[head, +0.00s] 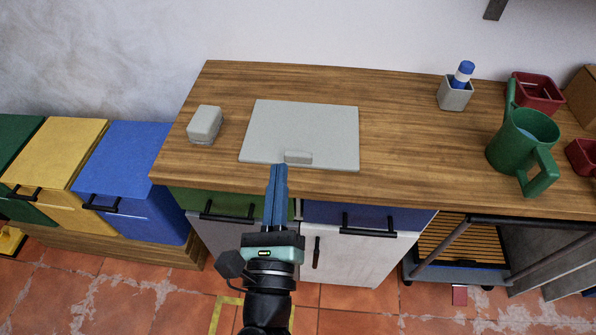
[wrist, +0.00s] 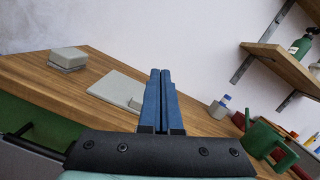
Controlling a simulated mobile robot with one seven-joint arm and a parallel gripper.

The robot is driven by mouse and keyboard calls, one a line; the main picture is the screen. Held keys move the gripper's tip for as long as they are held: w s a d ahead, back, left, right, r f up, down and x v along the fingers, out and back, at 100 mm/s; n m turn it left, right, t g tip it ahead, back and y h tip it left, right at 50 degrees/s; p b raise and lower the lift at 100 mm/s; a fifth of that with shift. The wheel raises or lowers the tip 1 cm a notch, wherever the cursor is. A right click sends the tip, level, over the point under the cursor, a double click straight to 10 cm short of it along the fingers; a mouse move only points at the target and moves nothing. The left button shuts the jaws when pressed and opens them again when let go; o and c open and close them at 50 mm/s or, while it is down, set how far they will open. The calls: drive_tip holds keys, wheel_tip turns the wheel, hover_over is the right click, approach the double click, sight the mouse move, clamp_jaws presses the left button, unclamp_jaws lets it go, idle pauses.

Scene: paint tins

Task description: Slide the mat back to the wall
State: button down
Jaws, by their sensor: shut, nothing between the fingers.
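The mat is a flat light-grey sheet (head: 310,128) on the wooden worktop, with a small raised grey block (head: 298,157) at its front edge. Bare wood shows between the mat's back edge and the wall (head: 330,30). My gripper (head: 279,168) has long blue fingers, shut together with nothing between them. In the head view its fingertips lie just below the block at the mat's front edge; I cannot tell whether they touch. In the wrist view the fingers (wrist: 160,74) cover part of the mat (wrist: 115,87), and the block (wrist: 135,103) shows left of them.
A grey lidded box (head: 205,124) stands left of the mat. To the right are a small grey pot (head: 455,95) with a blue-capped item, a green watering can (head: 520,145) and red containers (head: 537,92). The wood behind the mat is clear. Shelves (wrist: 268,62) hang at right.

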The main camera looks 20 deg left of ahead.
drive_tip(key=s+d+f+m+g+h+b, duration=0.1)
drive_tip(key=s+f+m, duration=0.15)
drive_tip(key=f, duration=0.25)
drive_tip(key=s+d+f+m+g+h, duration=0.1)
drive_tip(key=f+m, duration=0.2)
drive_tip(key=f, duration=0.2)
drive_tip(key=p, duration=0.2)
approach(297, 159)
drive_tip(key=x, duration=0.5)
drive_tip(key=shift+w, duration=0.15)
drive_tip(key=shift+x, duration=0.8)
